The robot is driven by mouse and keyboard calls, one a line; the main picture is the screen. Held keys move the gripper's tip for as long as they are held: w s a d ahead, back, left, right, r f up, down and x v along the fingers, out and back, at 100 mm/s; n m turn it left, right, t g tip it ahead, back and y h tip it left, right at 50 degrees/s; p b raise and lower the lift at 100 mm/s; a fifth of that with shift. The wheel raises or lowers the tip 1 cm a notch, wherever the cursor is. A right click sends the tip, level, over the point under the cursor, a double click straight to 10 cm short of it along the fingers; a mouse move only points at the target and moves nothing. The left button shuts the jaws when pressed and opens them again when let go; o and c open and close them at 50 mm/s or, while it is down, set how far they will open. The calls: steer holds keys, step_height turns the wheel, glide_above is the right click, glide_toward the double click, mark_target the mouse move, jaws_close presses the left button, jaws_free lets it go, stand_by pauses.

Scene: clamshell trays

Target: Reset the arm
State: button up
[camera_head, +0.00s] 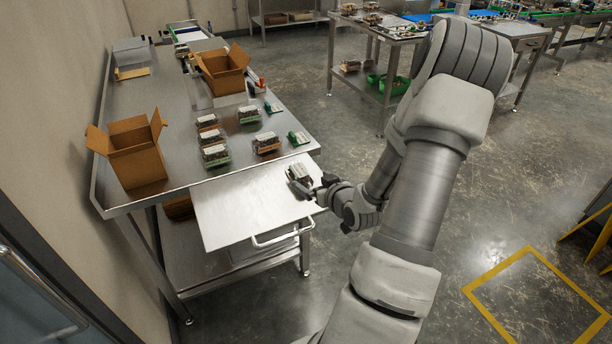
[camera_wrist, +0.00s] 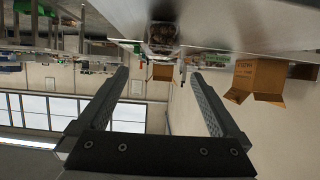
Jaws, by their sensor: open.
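My gripper (camera_head: 311,188) is at the right side of the pull-out shelf (camera_head: 235,208), beside a clamshell tray (camera_head: 299,173) on it. In the wrist view my gripper (camera_wrist: 160,88) has its two fingers wide apart with nothing between them. A clamshell (camera_wrist: 161,36) shows beyond the fingertips in the upside-down wrist view. Whether a finger touches the clamshell in the head view cannot be told. My arm reaches in from the right, over the floor.
Several clamshells, such as one with a green base (camera_head: 215,155), stand on the steel table (camera_head: 185,110) behind the shelf. Open cardboard boxes stand at the left (camera_head: 136,160) and back (camera_head: 222,75). A second table (camera_head: 385,36) is at the back.

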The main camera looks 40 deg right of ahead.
steer(key=shift+v, duration=0.85)
